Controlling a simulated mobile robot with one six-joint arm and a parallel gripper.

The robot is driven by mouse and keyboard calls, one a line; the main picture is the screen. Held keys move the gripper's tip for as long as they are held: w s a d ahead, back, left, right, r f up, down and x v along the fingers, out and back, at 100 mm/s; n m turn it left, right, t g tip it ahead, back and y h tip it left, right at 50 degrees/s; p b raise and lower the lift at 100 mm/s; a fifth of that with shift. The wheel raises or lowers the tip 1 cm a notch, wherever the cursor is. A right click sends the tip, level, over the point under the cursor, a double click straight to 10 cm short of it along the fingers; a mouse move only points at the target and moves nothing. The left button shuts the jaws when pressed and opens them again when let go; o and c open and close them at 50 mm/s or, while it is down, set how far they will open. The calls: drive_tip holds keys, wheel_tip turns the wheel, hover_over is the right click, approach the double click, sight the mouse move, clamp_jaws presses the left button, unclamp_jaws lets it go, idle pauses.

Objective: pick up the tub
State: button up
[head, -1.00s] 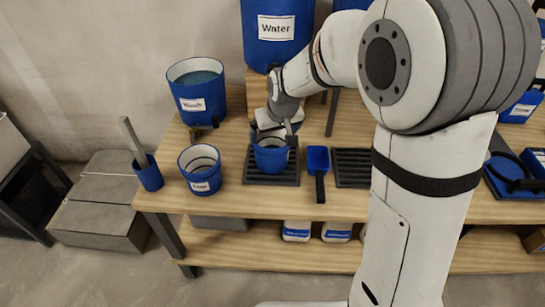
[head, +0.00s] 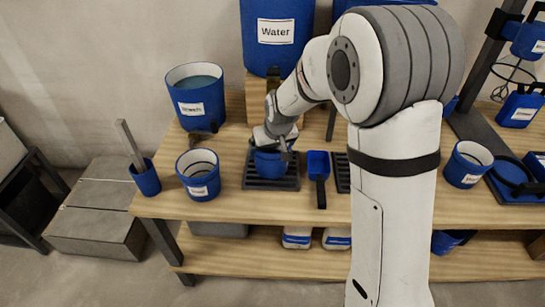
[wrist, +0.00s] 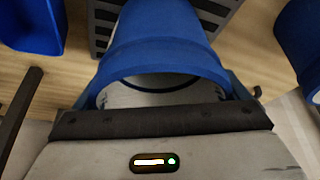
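The tub (head: 269,165) is a blue round vessel with a pale inside and a dark line around it. It stands on a dark slatted grate (head: 288,183), below the big blue Water container. My gripper (head: 283,147) is at the tub and hides much of its rim in the head view. In the wrist view the tub (wrist: 165,45) fills the space between the fingers of my gripper (wrist: 168,90), one at each side of its rim. The fingers look very close to its walls; whether they press on it I cannot tell.
A labelled blue bucket (head: 199,184) stands left of the grate, and a blue scoop (head: 318,170) lies just right. Behind are the wash bucket (head: 197,108) and the Water container (head: 275,45). A blue holder with a stick (head: 146,180) is at the left edge.

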drive_tip(key=c, duration=0.6)
drive_tip(key=shift+r, duration=0.2)
